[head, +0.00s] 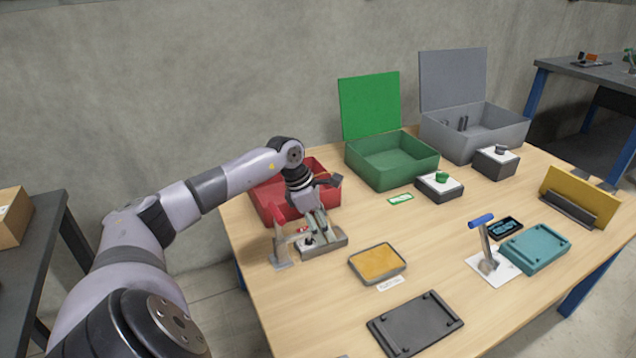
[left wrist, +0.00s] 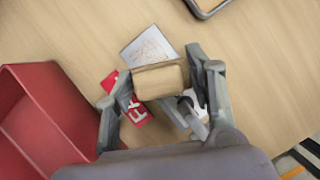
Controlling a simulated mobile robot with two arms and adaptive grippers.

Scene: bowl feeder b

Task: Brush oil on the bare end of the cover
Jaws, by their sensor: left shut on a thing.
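My left gripper (head: 322,238) is low at the near front of the red bin, at the table's left. In the left wrist view, its fingers (left wrist: 158,95) are shut on a tan block-shaped thing (left wrist: 157,80); whether this is a brush cannot be told. A shallow grey-rimmed tray with an amber surface (head: 378,262) lies to the right of the gripper. A teal cover-like plate (head: 535,247) lies at the right, and a dark flat plate (head: 415,322) at the front. Which is the cover, and any bare end, cannot be told. My right gripper is not in view.
The red bin (left wrist: 45,120) is close beside the gripper. A red-topped upright tool (head: 279,243) stands left of it. A blue-handled tool (head: 486,243) stands on white paper. Green (head: 385,172) and grey (head: 470,142) open boxes stand behind.

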